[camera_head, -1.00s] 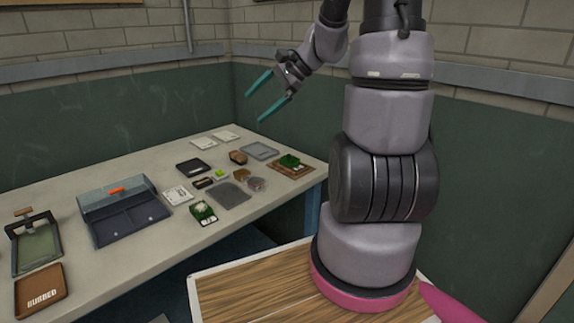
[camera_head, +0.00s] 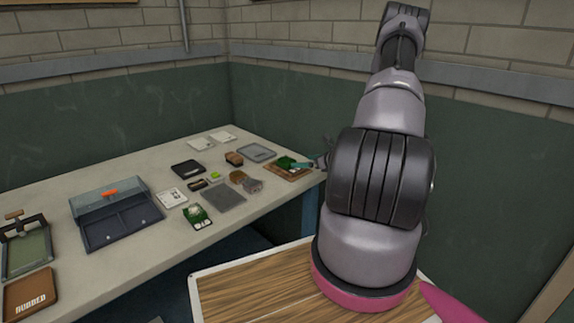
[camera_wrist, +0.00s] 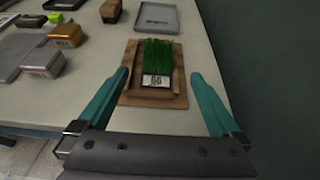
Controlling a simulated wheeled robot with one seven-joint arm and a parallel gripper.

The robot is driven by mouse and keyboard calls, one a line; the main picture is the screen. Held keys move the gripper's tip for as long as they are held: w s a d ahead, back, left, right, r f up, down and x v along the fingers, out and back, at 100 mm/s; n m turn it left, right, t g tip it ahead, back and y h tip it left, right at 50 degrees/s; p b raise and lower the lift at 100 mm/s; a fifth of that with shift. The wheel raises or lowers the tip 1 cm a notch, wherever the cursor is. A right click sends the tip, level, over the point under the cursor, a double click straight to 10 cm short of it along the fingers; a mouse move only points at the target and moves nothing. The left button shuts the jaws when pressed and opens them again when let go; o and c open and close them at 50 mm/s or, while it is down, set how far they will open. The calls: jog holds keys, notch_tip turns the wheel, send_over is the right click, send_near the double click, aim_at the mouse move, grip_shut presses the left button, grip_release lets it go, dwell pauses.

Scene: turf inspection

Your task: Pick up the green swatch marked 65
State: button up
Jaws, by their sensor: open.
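A green turf swatch (camera_wrist: 158,54) with a white number label on its near end lies on a brown wooden board (camera_wrist: 135,96). The label is too blurred to read surely. In the head view this swatch (camera_head: 286,162) is at the table's right end. My gripper (camera_wrist: 160,76) is open and empty, with one finger on each side of the swatch and board in the wrist view; contact cannot be told. My gripper also shows in the head view (camera_head: 304,165). Another green swatch (camera_head: 196,214) with a white label lies nearer the table's front edge; its number is unreadable.
The table (camera_head: 160,255) also holds a grey tray (camera_head: 257,152), a brown block (camera_head: 234,158), a grey pad (camera_head: 223,198), a blue-grey case (camera_head: 118,222) and a brown "RUBBED" tray (camera_head: 31,294). A dark green wall (camera_wrist: 255,60) stands close on the right in the wrist view.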

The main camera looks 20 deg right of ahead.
aim_at(290, 161)
jog(key=x, duration=0.8)
jog(key=shift+s+a+r, duration=0.1)
jog(key=shift+a, duration=0.05)
jog(key=shift+c, duration=0.3)
jog(key=c, duration=1.3)
jog(key=shift+r, duration=0.1)
